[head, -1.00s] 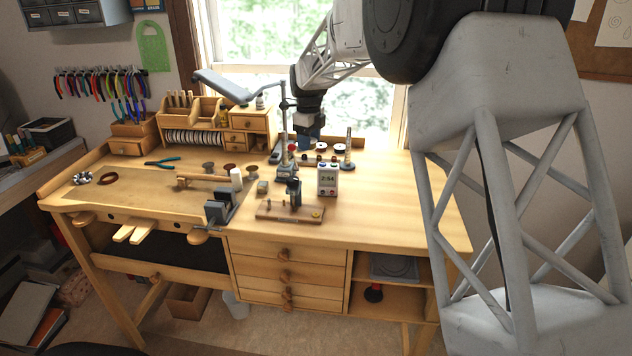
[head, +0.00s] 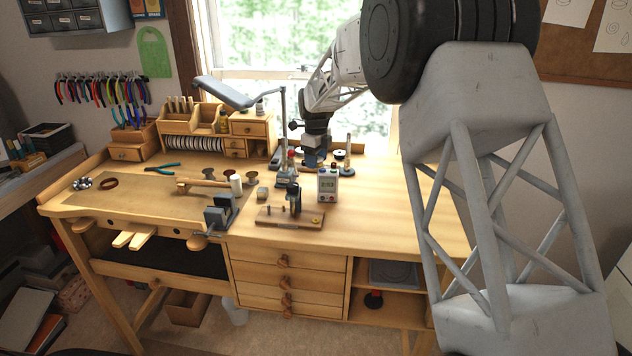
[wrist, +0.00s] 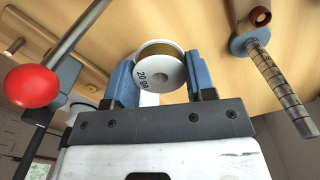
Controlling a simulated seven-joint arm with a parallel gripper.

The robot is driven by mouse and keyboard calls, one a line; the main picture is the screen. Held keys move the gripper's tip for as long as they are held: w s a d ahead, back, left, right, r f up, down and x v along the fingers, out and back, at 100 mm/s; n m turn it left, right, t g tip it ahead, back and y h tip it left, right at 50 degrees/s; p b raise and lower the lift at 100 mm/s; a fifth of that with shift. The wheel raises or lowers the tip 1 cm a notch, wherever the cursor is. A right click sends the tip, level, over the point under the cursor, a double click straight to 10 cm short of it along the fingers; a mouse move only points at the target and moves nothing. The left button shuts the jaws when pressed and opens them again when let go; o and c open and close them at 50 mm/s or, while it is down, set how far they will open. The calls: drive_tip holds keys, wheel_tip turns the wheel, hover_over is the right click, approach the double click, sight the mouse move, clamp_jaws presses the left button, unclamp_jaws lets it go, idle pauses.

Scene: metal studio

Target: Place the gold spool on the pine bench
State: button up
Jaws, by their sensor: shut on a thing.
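The gold spool (wrist: 160,72) shows in the wrist view as a white disc flange marked "20 ga" with a gold rim behind it. My gripper (wrist: 162,80) is shut on it, one blue finger on each side. In the head view my gripper (head: 313,158) is low at the back of the pine bench (head: 390,210), right of the post stand, and the held spool cannot be made out. The bench top also shows behind the spool in the wrist view (wrist: 215,30). I cannot tell whether the spool touches the bench.
A red ball (wrist: 32,86) on a stand is left of my gripper in the wrist view, and a ringed metal post (wrist: 280,88) is right. Another spool (head: 340,155) is close by on the bench. The bench's right side is clear.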

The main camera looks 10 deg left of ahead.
drive_tip(key=shift+f, duration=1.3)
drive_tip(key=shift+f, duration=2.5)
drive_tip(key=shift+f, duration=0.15)
drive_tip(key=o, duration=0.9)
wheel_tip(320, 180, up, 12)
drive_tip(key=shift+r, duration=0.15)
